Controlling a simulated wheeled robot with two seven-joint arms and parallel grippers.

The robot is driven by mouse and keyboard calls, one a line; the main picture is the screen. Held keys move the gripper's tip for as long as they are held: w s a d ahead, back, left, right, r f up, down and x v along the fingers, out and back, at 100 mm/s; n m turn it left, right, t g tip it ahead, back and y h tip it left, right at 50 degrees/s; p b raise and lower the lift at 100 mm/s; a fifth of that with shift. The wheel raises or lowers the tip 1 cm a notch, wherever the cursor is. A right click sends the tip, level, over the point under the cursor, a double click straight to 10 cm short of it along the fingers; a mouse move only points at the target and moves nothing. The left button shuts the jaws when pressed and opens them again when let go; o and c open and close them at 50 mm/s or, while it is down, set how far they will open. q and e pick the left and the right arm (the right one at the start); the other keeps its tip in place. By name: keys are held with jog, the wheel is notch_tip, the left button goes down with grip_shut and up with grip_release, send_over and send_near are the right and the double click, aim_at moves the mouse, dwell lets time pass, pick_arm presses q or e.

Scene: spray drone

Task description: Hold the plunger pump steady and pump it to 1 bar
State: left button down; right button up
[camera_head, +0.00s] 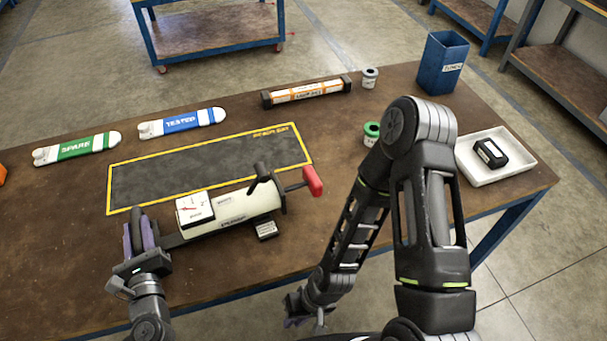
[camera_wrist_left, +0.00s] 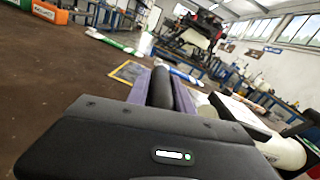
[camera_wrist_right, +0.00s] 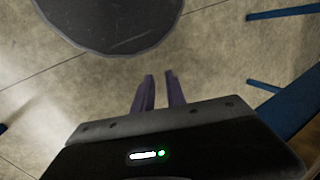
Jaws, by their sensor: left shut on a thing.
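The plunger pump (camera_head: 240,210) lies on the table, a cream cylinder with a white gauge box (camera_head: 195,208) and a red plunger handle (camera_head: 313,181) at its right end. The gauge's red needle shows, but the scale is too small to read. My left gripper (camera_head: 137,238) is shut on a dark bar at the pump's left end; in the left wrist view that bar (camera_wrist_left: 161,88) sits between the purple fingers. My right gripper (camera_head: 298,303) is low in front of the table, away from the pump. Its fingers (camera_wrist_right: 160,90) show a narrow empty gap above the floor.
A yellow-edged dark mat (camera_head: 150,182) lies behind the pump. Green and blue labelled pieces, an orange-labelled bar (camera_head: 306,91), a blue bin (camera_head: 442,65) and a white tray (camera_head: 515,165) stand around. My right arm hides part of the table.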

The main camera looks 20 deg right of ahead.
jog(key=shift+s+d+f+n+g, duration=0.15)
jog(key=shift+d+f+n+g, duration=0.55)
jog(key=shift+d+n, duration=0.3)
jog(key=shift+c, duration=1.4)
jog(key=d, duration=0.1)
jog(key=d+g, duration=0.1)
jog(key=shift+s+d+y, duration=0.25)
jog(key=shift+d+y, duration=0.05)
jog(key=shift+d, duration=0.05)
grip_shut()
jog(key=w+d+r+m+t+y, duration=0.1)
jog(key=w+d+r+m+y, duration=0.15)
jog(key=d+r+m, duration=0.55)
jog(key=w+d+r+m+t+y, duration=0.1)
jog(key=w+d+r+m+y, duration=0.1)
jog(key=d+r+m+y, duration=0.5)
jog(key=w+d+r+n+t+h, duration=0.2)
jog(key=w+d+r+n+h, duration=0.1)
jog(key=w+r+n, duration=0.5)
jog(key=w+d+r+n+t+h, duration=0.2)
jog(key=w+d+r+n+h, duration=0.2)
jog(key=w+r+n, duration=0.3)
jog(key=w+n+h, duration=0.1)
jog(key=w, duration=0.3)
jog(key=shift+w+r, duration=0.25)
jog(key=shift+r, duration=0.1)
jog(key=shift+a+f, duration=0.15)
